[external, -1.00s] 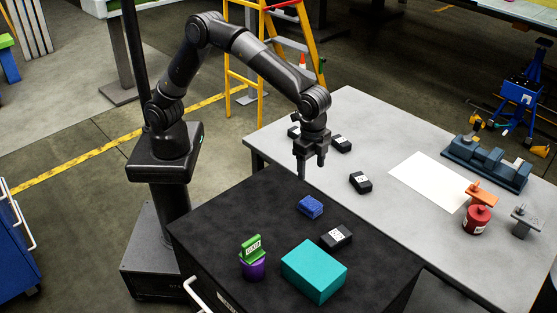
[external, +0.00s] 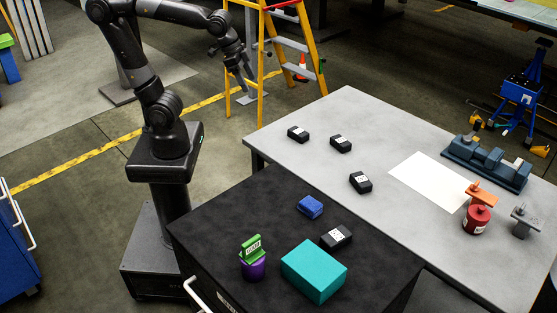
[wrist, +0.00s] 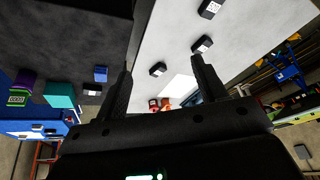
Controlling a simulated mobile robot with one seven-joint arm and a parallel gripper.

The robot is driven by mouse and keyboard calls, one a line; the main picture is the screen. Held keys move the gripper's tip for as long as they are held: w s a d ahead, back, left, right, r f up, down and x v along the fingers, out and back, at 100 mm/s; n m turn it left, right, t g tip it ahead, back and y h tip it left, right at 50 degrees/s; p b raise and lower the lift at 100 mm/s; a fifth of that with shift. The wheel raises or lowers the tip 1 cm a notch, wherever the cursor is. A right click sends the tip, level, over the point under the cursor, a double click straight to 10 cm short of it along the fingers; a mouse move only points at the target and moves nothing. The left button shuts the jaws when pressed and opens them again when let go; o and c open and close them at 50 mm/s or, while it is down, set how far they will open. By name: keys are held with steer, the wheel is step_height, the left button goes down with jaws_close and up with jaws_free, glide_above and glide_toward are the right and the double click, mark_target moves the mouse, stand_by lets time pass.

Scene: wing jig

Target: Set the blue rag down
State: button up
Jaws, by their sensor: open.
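The blue rag (external: 310,207) lies as a small folded block on the black cabinet top, near its back edge. It also shows in the wrist view (wrist: 101,74), left of the fingers. My gripper (external: 245,82) is open and empty, raised well away from the rag, behind and left of the tables in the external view. In the wrist view its two fingers (wrist: 162,82) stand apart with nothing between them.
The black cabinet top (external: 225,212) also holds a teal box (external: 314,271), a purple cup with a green tag (external: 252,262) and a black labelled block (external: 336,237). The grey table (external: 300,165) bears several black blocks and a white sheet (external: 427,182). A yellow ladder (external: 300,50) stands behind.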

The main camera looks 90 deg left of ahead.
steer(key=s+a+f+n+t, duration=0.1)
steer(key=s+a+f+n, duration=0.1)
steer(key=s, duration=0.6)
steer(key=shift+a+f, duration=0.55)
steer(key=shift+a, duration=0.65)
